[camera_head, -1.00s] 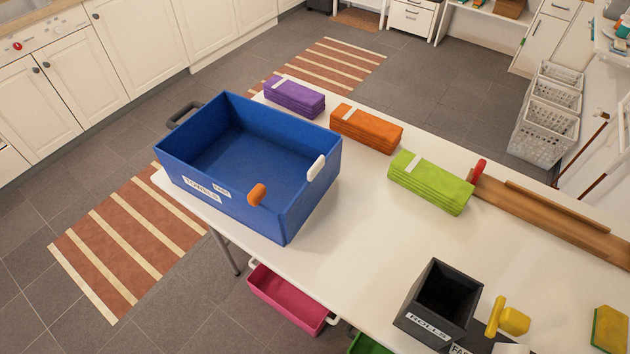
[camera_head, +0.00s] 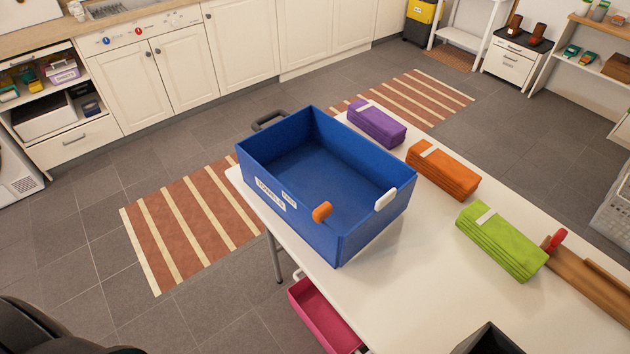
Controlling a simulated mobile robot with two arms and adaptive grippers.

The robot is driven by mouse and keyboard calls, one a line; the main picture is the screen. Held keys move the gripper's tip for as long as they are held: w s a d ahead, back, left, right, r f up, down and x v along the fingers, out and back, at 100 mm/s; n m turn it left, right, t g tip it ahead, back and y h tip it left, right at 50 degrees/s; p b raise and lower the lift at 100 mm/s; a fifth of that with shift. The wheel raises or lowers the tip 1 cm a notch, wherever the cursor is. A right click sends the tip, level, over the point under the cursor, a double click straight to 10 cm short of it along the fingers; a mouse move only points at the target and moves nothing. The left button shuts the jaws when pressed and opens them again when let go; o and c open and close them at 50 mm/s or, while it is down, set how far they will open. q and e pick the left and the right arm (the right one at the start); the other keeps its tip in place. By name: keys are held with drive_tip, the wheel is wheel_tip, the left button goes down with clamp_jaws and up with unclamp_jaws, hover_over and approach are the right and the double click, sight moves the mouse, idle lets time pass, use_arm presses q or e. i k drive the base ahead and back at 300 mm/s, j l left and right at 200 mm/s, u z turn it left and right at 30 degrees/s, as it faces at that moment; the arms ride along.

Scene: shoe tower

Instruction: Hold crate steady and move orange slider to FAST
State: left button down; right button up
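A blue open crate (camera_head: 365,238) stands on the white table (camera_head: 395,300) at its left end, and I see no contents in it. Its front wall carries a "TOWELS" label (camera_head: 271,194) and a smaller label (camera_head: 289,201) that I cannot read surely. The orange slider (camera_head: 322,212) sits on that wall, to the right of the labels. A white handle (camera_head: 386,200) is on the right wall and a dark handle (camera_head: 268,121) on the far left side.
Purple (camera_head: 377,123), orange (camera_head: 442,170) and green (camera_head: 500,240) folded towel stacks line the table's back edge. A wooden board (camera_head: 590,285) lies at right. A black box (camera_head: 488,342) is partly visible at the bottom. A pink bin (camera_head: 322,318) is below the table.

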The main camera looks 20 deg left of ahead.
sight(321, 214)
drive_tip(key=i+j+z, duration=0.2)
drive_tip(key=j+z, duration=0.2)
drive_tip(key=j, duration=0.6)
drive_tip(key=j+z, duration=0.35)
drive_tip(key=j, duration=0.6)
drive_tip(key=j+z, duration=0.4)
drive_tip(key=j, duration=0.65)
